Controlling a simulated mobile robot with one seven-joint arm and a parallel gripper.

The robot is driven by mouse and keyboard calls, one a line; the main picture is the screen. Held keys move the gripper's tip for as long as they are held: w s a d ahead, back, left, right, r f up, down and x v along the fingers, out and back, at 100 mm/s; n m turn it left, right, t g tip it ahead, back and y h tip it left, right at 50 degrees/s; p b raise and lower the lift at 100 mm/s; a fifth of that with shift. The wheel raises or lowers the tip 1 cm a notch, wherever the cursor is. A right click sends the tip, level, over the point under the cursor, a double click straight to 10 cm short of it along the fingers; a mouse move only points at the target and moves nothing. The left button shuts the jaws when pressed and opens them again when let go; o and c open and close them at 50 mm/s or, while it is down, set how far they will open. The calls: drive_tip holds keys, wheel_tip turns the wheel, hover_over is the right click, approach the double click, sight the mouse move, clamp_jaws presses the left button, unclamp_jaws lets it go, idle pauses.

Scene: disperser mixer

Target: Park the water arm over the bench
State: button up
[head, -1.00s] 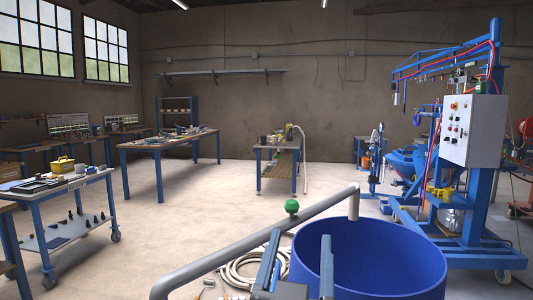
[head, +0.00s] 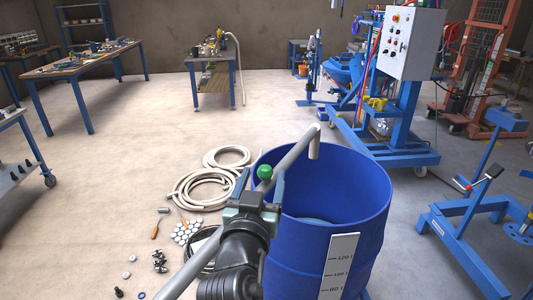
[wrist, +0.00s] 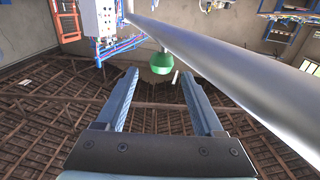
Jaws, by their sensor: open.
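The water arm is a grey pipe (head: 295,152) with a green knob (head: 265,172). Its bent outlet hangs over the open blue drum (head: 335,215), which holds some liquid. In the wrist view the pipe (wrist: 225,70) runs diagonally past my right finger, and the green knob (wrist: 162,62) shows just beyond the fingertips. My gripper (head: 259,174) is open and empty, close to the knob; its fingers also show in the wrist view (wrist: 158,76). I cannot tell whether a finger touches the knob. A workbench (head: 221,71) stands at the back; which bench is meant is unclear.
A coiled hose (head: 205,185) and small loose parts lie on the floor left of the drum. A blue machine with a white control box (head: 410,45) stands behind right. A blue frame (head: 455,225) is at right. The floor at left centre is clear.

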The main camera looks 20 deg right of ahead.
sight(266, 163)
drive_tip(key=shift+p+x, duration=0.65)
drive_tip(key=shift+x, duration=2.95)
clamp_jaws()
